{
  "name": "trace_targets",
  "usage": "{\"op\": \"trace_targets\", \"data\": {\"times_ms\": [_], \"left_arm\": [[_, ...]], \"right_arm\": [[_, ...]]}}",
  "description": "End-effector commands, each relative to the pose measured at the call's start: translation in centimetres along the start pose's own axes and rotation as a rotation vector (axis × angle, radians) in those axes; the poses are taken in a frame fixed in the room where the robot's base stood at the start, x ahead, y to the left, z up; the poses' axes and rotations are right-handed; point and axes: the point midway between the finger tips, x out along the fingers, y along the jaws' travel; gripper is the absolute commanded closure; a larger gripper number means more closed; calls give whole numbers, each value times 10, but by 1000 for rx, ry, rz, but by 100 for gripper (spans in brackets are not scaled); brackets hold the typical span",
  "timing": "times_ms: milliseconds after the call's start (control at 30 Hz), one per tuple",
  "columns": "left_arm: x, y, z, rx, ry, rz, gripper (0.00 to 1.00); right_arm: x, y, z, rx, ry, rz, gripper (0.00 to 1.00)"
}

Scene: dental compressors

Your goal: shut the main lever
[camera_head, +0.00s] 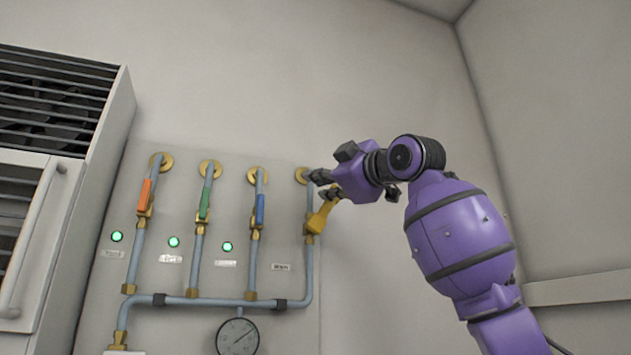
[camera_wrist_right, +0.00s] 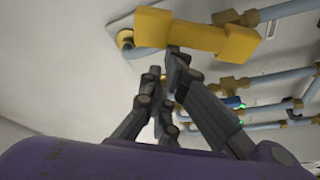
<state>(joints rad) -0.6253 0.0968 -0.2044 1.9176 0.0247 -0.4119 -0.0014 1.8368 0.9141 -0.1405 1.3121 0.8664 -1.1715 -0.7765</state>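The yellow main lever (camera_head: 321,216) is on the rightmost wall pipe in the head view. Its handle slants up and to the right, away from the pipe's line. My right gripper (camera_head: 322,184) is just above the handle, in front of the pipe's upper part. In the right wrist view the yellow lever (camera_wrist_right: 190,34) lies just beyond the fingertips of the right gripper (camera_wrist_right: 164,64). The fingers converge with only a narrow gap and nothing visible between them. I cannot tell whether a tip touches the lever. My left gripper is not in view.
Orange (camera_head: 146,195), green (camera_head: 204,203) and blue (camera_head: 260,209) levers lie along the pipes to the left. Green lights glow beside them. A pressure gauge (camera_head: 237,337) is below, and a louvred cabinet (camera_head: 95,170) stands at the left. The wall to the right is bare.

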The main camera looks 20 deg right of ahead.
Motion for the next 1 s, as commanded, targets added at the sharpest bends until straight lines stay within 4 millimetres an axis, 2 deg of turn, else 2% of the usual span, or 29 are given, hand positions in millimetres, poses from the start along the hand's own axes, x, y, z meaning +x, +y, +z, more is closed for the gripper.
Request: {"op": "trace_targets", "data": {"times_ms": [267, 700, 1000], "left_arm": [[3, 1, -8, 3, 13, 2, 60], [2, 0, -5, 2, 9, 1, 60], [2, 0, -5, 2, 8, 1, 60]], "right_arm": [[-5, 7, 20, 247, -4, 84, 100], [-16, 10, 50, 635, -3, 219, 100], [-22, 8, 65, 838, -3, 292, 100]]}}
